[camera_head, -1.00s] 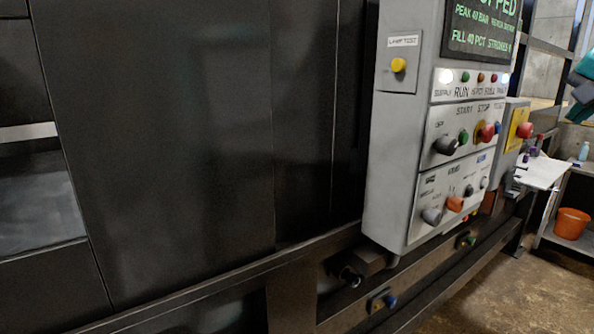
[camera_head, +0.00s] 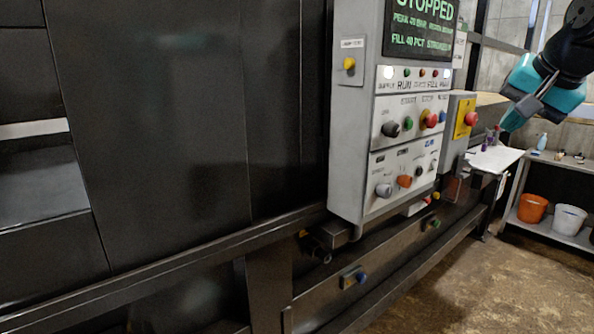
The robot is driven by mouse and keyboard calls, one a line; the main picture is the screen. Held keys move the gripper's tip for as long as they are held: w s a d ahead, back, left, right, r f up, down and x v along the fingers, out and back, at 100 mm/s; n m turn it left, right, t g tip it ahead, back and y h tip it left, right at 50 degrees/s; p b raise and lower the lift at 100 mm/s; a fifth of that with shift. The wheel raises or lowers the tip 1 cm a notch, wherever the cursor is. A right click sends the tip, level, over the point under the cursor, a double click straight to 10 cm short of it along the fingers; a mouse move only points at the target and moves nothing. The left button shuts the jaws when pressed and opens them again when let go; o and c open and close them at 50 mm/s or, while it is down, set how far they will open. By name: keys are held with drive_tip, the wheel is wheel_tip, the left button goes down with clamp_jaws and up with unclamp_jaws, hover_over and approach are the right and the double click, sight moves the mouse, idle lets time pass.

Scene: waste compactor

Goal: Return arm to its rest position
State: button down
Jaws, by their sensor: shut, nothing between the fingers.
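My arm comes in at the upper right, dark with teal parts. My gripper (camera_head: 514,116) is at its lower left end, in the air to the right of the control panel (camera_head: 348,150). It is shut and holds nothing. The gripper and the panel are apart in the picture. The rest of my arm is cut off by the frame edge.
The dark compactor body (camera_head: 160,130) fills the left and middle. A yellow box with a red button (camera_head: 471,119) is beside the panel. A white shelf (camera_head: 494,158) juts out behind. An orange bucket (camera_head: 532,208) and a white bucket (camera_head: 569,219) stand at right. Floor (camera_head: 470,285) is clear.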

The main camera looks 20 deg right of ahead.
drive_tip(key=s+a+f+n+g+y, duration=0.15)
drive_tip(key=a+f+n, duration=0.35)
drive_tip(key=a, duration=0.6)
drive_tip(key=s+a+f+n+g+y, duration=0.1)
drive_tip(key=a+f+n+g+y, duration=0.25)
drive_tip(key=a, duration=0.65)
drive_tip(key=s+a+f+n+g, duration=0.2)
drive_tip(key=s+a+f+n, duration=0.7)
drive_tip(key=s+a, duration=0.2)
drive_tip(key=shift+s+a+f, duration=0.2)
drive_tip(key=shift+s+a, duration=0.15)
drive_tip(key=shift+s, duration=0.85)
